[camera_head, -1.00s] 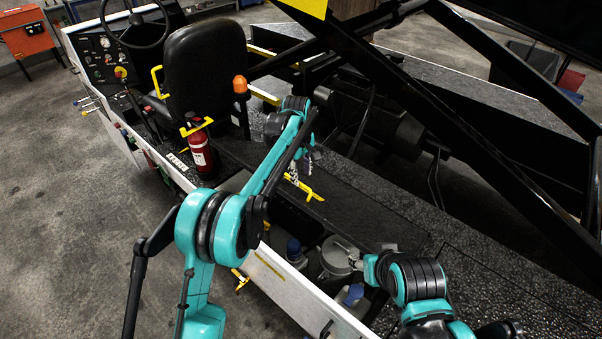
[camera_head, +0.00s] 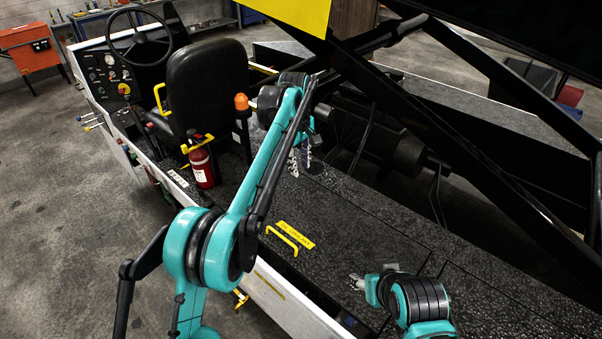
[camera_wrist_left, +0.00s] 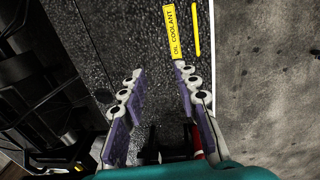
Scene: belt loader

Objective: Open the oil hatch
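The oil hatch (camera_head: 335,262) is a dark textured lid, lying flat and closed in the loader's deck in the head view. It carries a yellow handle (camera_head: 282,241) and a yellow label (camera_head: 296,235). In the left wrist view the label (camera_wrist_left: 175,32) reads "OIL COOLANT", with the handle (camera_wrist_left: 196,28) beside it. My left gripper (camera_head: 300,167) is above the deck, beyond the handle and apart from it. Its fingers (camera_wrist_left: 160,72) are spread with nothing between them. My right gripper (camera_head: 358,282) is low over the deck, right of the handle; its finger opening is too small to judge.
A red fire extinguisher (camera_head: 201,163) and the black seat (camera_head: 207,85) stand at the left of the deck. An orange beacon (camera_head: 241,102) rises near my left arm. Black diagonal beams (camera_head: 470,150) cross behind the deck. The deck around the handle is clear.

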